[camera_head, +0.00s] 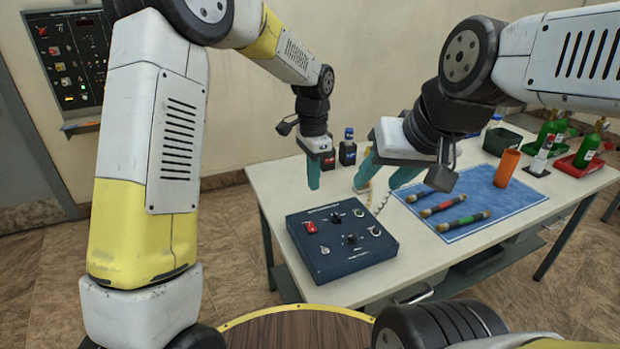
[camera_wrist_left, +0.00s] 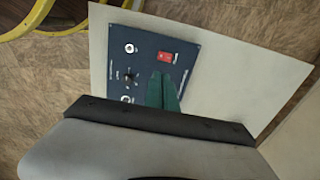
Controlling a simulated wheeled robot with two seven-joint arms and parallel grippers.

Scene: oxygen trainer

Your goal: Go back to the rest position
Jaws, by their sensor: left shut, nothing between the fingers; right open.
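My left gripper (camera_head: 313,174) hangs fingers-down above the back left of the table, apart from the control box. Its green fingers are together with nothing between them; they also show in the left wrist view (camera_wrist_left: 163,92). My right gripper (camera_head: 382,180) is above the table to the right of the box, its green fingers spread apart, near the left edge of the blue mat. The dark blue control box (camera_head: 342,241) with a red switch (camera_head: 310,227) and several knobs sits at the table's front left. It also shows in the left wrist view (camera_wrist_left: 128,52).
The table (camera_head: 285,180) carries a blue mat (camera_head: 520,200) with several striped tubes and an orange cup (camera_head: 507,167). A red tray (camera_head: 585,164) and green bottles (camera_head: 588,148) are at right. A wall panel (camera_head: 72,60) is at left.

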